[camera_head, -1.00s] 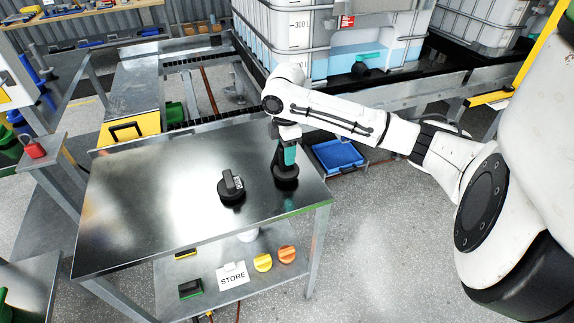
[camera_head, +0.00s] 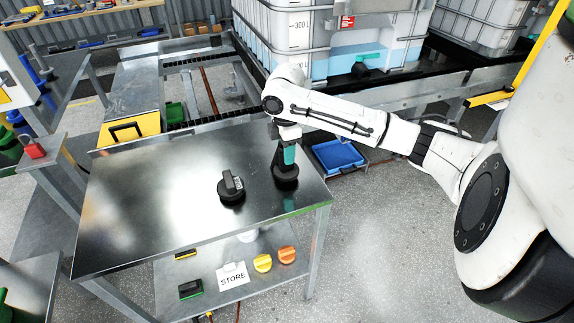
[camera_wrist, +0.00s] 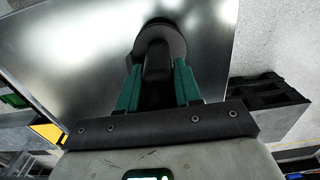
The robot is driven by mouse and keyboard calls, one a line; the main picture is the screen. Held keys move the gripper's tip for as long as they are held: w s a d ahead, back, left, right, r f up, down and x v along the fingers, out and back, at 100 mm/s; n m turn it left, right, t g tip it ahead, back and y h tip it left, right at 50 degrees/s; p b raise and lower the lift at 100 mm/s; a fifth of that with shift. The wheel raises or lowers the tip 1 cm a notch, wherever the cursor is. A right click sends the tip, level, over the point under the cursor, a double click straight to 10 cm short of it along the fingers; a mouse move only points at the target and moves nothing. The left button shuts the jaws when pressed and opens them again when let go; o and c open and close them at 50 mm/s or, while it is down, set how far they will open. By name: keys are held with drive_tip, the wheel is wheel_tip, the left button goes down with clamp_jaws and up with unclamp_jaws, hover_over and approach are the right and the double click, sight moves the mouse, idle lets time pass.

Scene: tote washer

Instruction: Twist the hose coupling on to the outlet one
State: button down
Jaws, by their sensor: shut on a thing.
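My gripper (camera_head: 287,160) points down at the right end of the steel table, its teal fingers shut on a black round coupling with a raised bar grip (camera_head: 286,182). The wrist view shows the fingers on both sides of this bar; the round base (camera_wrist: 165,33) shows beyond them. The coupling is at the table top; I cannot tell whether it is touching. A second black round piece with an upright bar and a small pale label (camera_head: 232,187) stands on the table to the left. A tank outlet valve (camera_head: 361,68) with a teal handle is at the back. I see no hose on either black piece.
The steel table (camera_head: 140,200) is mostly bare. Its lower shelf holds a STORE card (camera_head: 233,276), a yellow knob (camera_head: 263,262) and an orange knob (camera_head: 287,254). A blue tray (camera_head: 337,155) lies behind the table, below my arm. Caged tanks (camera_head: 300,40) stand at the back.

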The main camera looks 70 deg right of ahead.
drive_tip(key=shift+r, duration=0.15)
drive_tip(key=shift+r+p, duration=1.85)
drive_tip(key=shift+p, duration=0.05)
